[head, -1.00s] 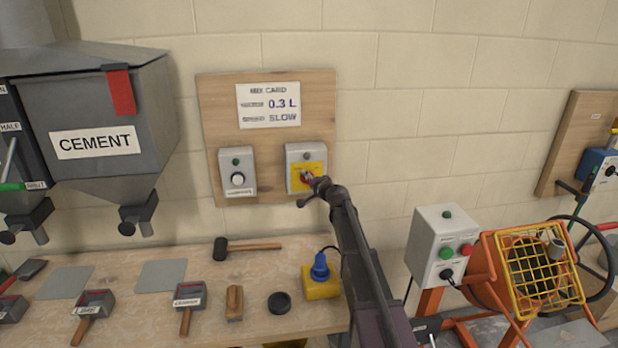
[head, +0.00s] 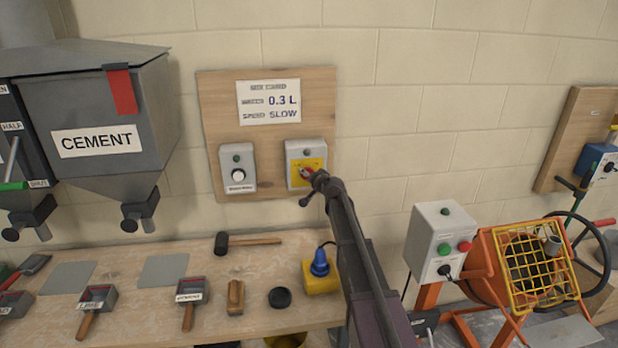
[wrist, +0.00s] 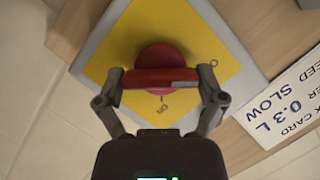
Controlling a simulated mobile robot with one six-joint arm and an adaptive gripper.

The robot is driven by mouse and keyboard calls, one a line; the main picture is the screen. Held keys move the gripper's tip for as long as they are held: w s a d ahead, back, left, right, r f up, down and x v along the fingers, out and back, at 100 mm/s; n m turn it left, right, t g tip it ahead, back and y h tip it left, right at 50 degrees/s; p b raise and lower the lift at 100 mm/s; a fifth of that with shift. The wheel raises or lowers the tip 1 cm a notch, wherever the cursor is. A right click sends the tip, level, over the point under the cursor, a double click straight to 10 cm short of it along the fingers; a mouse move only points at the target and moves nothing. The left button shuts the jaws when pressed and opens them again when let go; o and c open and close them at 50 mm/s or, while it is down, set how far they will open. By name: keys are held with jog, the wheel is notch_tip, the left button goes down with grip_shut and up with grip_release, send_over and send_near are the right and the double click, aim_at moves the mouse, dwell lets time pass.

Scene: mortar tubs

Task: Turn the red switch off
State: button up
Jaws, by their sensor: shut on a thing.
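The red switch (wrist: 158,56) is a round knob with a bar grip across it, on a yellow plate (wrist: 118,42) on a grey box. My gripper (wrist: 163,78) is shut on the bar, one finger at each end. In the wrist view a pale mark on the bar lies toward the right finger. The word ON shows below the knob, and a round O mark to the upper right.
A grey box with a white knob (head: 238,175) is left of the switch on the same wooden board, under the mix card (head: 268,103). Below is a bench (head: 215,320) with scoops and a mallet. A cement hopper (head: 95,100) is left, an orange mixer (head: 500,270) right.

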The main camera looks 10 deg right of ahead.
jog(key=o, duration=0.8)
jog(key=shift+f+m, duration=0.1)
jog(key=shift+m, duration=0.2)
jog(key=m+t+y+b, duration=0.1)
jog(key=m+b, duration=0.2)
jog(key=shift+f+y, duration=0.1)
jog(key=shift+y, duration=0.3)
jog(key=m+t+b, duration=0.1)
jog(key=m, duration=0.1)
jog(key=m+y+b, duration=0.1)
jog(key=m+b, duration=0.1)
jog(key=shift+m+t, duration=0.4)
jog(key=v, duration=1.4)
jog(key=shift+s+a+f+n+g+h+p, duration=0.25)
jog(key=shift+s+a+f+n+g+p, duration=1)
jog(key=shift+s+n+g, duration=1.05)
jog(key=shift+s+a+f+n+g+h+p, duration=0.2)
jog(key=shift+s+a+f+n+g+p, duration=0.6)
jog(key=shift+s+a+f+n+g, duration=1.45)
jog(key=shift+s+a+f+n+g+h+p, duration=0.25)
jog(key=shift+s+a+f+n+g+p, duration=0.45)
jog(key=shift+s+n, duration=1.8)
